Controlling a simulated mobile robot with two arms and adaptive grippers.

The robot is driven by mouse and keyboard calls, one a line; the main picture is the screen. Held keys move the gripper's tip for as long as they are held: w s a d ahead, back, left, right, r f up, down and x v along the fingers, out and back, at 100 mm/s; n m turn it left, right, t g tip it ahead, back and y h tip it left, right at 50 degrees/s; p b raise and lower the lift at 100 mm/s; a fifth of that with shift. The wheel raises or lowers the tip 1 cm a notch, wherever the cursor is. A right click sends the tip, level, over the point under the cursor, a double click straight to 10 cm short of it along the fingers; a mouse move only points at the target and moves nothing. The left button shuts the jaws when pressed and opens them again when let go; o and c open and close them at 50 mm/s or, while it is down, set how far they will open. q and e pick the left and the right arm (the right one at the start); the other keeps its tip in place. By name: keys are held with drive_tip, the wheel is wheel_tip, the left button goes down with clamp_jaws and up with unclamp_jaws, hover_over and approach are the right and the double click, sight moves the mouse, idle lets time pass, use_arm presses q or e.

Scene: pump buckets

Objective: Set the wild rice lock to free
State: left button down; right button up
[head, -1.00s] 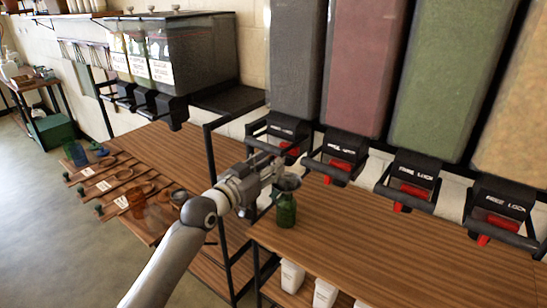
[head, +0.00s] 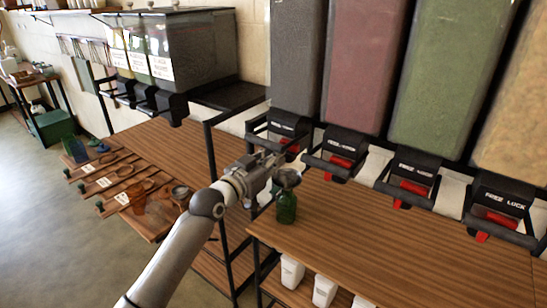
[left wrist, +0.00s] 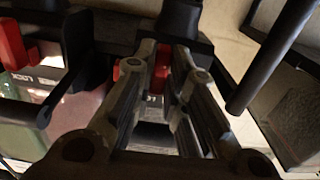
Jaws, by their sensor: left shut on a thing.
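The dark-grey-filled dispenser (head: 297,60), likely the wild rice one though no name label is readable, stands at the left of the row. Its black lock housing (head: 280,127) has a red lever (head: 292,147), partly hidden by my gripper. My left gripper (head: 280,161) is at the front of this housing, shut on the red lever. In the left wrist view, the lever (left wrist: 162,62) shows between the fingertips. The exact lever setting is hard to tell. My right gripper is not in view.
A green jar (head: 287,208) stands on the wooden counter (head: 390,235) just below my gripper. More dispensers with red levers line up to the right, the nearest one reddish (head: 365,70). A black shelf post (head: 212,160) stands left of the gripper. The counter's right is clear.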

use_arm(q)
drive_tip(key=shift+w+a+b, duration=0.75)
drive_tip(key=shift+a+b, duration=0.3)
drive_tip(key=shift+b, duration=0.15)
drive_tip(key=c, duration=1.5)
unclamp_jaws()
drive_tip(key=shift+w+a, duration=0.1)
drive_tip(key=shift+o, duration=0.2)
